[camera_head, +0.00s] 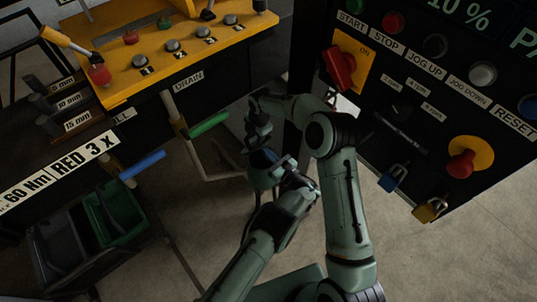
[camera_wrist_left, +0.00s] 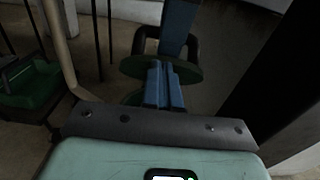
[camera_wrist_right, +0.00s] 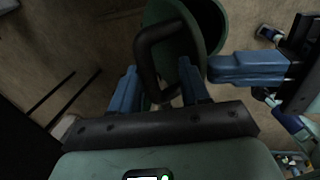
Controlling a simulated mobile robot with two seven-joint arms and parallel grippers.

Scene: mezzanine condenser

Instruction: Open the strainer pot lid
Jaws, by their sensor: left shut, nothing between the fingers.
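The green strainer pot (camera_head: 262,174) hangs in the middle of the head view, partly hidden by my arms. In the right wrist view the pot (camera_wrist_right: 168,15) shows a dark opening and a black loop handle (camera_wrist_right: 146,66). A round green disc, seemingly the lid (camera_wrist_left: 188,72), shows behind my left fingers in the left wrist view. My left gripper (camera_wrist_left: 164,88) is shut and empty, close to the disc; I cannot tell whether they touch. My right gripper (camera_wrist_right: 160,85) is open, its blue fingers spread on either side of part of the handle.
A green-handled lever (camera_head: 208,125) and a blue-handled lever (camera_head: 142,165) stick out left of the pot. A black control panel (camera_head: 430,110) stands close on the right. A green bin (camera_head: 112,215) sits lower left. Open floor (camera_head: 420,265) shows at lower right.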

